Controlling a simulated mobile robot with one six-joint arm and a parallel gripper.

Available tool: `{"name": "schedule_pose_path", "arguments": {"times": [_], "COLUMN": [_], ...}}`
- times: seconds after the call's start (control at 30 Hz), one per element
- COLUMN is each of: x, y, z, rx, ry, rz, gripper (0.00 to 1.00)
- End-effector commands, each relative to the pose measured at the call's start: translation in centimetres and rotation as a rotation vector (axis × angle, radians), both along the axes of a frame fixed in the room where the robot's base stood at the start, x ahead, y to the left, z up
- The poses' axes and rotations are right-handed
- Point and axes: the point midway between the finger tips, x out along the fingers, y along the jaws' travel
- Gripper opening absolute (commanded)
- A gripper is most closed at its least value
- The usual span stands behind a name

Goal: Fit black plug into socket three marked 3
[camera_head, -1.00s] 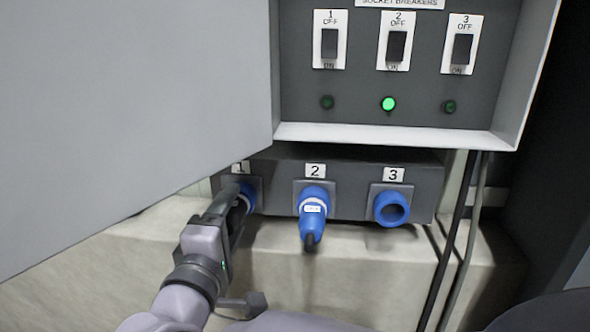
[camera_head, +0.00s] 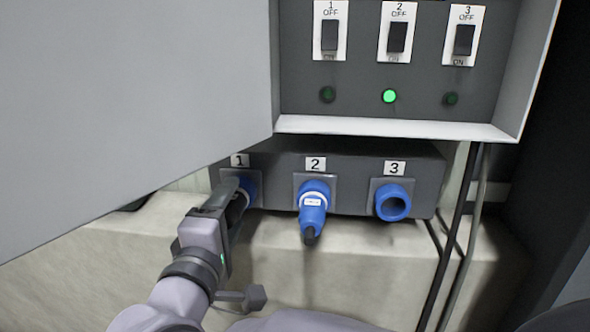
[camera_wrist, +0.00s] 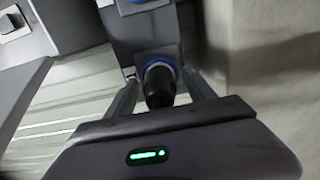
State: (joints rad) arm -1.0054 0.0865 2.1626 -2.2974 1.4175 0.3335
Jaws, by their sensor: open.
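A black plug (camera_wrist: 160,92) sits at the blue socket marked 1 (camera_head: 248,190). In the head view it is mostly hidden by my gripper (camera_head: 238,200). In the wrist view, the open fingers of my gripper (camera_wrist: 161,92) stand on either side of the plug; I cannot tell whether they touch it. Socket three (camera_head: 392,203), a blue ring under the label 3 (camera_head: 395,168), is empty, its round opening facing out. A blue plug (camera_head: 312,212) fills the socket marked 2 and hangs down at a tilt.
Above the dark socket box (camera_head: 350,200) is a breaker panel with three switches; the green lamp (camera_head: 389,96) over socket 2 is lit. A large grey door (camera_head: 120,110) stands at the left, close to my arm. Dark cables (camera_head: 453,240) run down at the right.

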Motion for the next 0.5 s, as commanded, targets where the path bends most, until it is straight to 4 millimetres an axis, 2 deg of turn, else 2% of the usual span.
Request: {"name": "schedule_pose_path", "arguments": {"times": [0.27,0.37,0.5], "x": [0.0,0.0,0.0], "y": [0.0,0.0,-0.01], "z": [0.02,0.01,0.01], "rx": [0.001,0.001,0.001], "ry": [0.0,0.0,0.0], "rz": [0.0,0.0,0.0], "gripper": [0.63,0.47,0.2]}}
